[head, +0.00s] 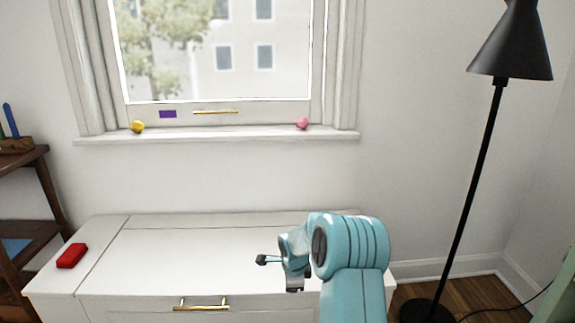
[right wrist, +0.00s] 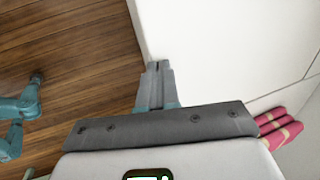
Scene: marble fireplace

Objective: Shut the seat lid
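The white seat lid (head: 200,255) lies flat on the white bench (head: 45,283), level with the top around it, with thin seams along its edges. A gold handle (head: 201,304) is on the bench front below it. My right arm reaches over the right part of the lid in the head view and hides some of it. My right gripper (right wrist: 158,70) has its fingers together with nothing visible between them, by the edge of a white surface in the right wrist view. My left gripper is out of view.
A red block (head: 72,255) lies on the bench's left end. A pink striped thing (right wrist: 277,128) is at the right in the wrist view. A black floor lamp (head: 480,160) stands right, a dark shelf (head: 35,165) left. The sill holds a yellow (head: 137,126) and a pink object (head: 302,123).

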